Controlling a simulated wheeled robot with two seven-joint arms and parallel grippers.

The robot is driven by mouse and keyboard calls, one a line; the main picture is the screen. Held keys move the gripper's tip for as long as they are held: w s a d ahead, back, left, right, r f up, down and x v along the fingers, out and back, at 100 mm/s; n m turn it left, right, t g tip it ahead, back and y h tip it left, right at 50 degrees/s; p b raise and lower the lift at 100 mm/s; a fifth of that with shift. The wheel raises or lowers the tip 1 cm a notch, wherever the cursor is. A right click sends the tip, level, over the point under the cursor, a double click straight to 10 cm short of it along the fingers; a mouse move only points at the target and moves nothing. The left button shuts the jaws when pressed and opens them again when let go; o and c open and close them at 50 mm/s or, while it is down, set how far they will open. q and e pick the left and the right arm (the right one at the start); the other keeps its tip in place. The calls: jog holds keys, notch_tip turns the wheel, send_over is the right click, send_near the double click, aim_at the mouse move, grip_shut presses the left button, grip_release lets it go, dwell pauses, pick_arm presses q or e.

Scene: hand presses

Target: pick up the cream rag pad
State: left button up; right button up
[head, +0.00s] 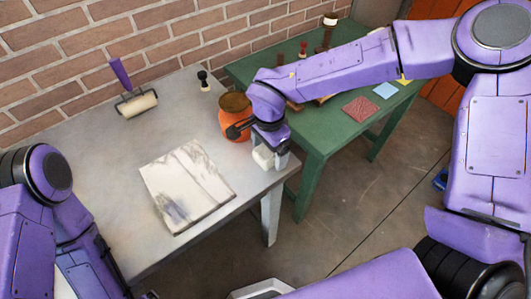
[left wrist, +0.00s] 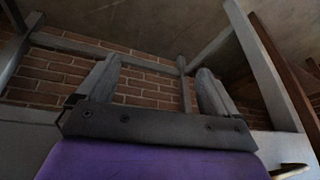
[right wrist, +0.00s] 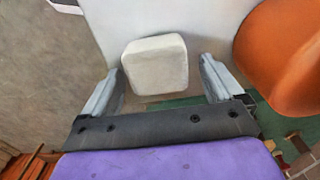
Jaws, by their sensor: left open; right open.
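The cream rag pad (right wrist: 155,65) is a small rounded block near the edge of the grey table (head: 110,170). It also shows in the head view (head: 263,157), partly hidden by my right gripper (head: 270,158). In the right wrist view, my right gripper (right wrist: 161,76) is open. The pad lies ahead, between the lines of its two fingers and left of their middle, and the fingers are not closed on it. My left gripper (left wrist: 157,76) is open and empty in the left wrist view, facing table legs and brick wall. It is out of sight in the head view.
An orange pot (head: 235,122) stands close beside my right gripper and also shows in the right wrist view (right wrist: 285,55). A stained pale board (head: 187,185) lies on the grey table, with a roller (head: 137,103) and black-handled stamp (head: 203,82) behind. A green table (head: 320,135) adjoins right.

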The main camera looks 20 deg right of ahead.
jog(key=shift+s+f, duration=0.1)
jog(key=shift+f, duration=0.3)
jog(key=c, duration=1.1)
notch_tip(320, 180, up, 10)
jog(key=shift+r, duration=0.1)
jog(key=shift+c, duration=0.2)
jog(key=shift+o, duration=1.4)
jog(key=shift+c, duration=0.5)
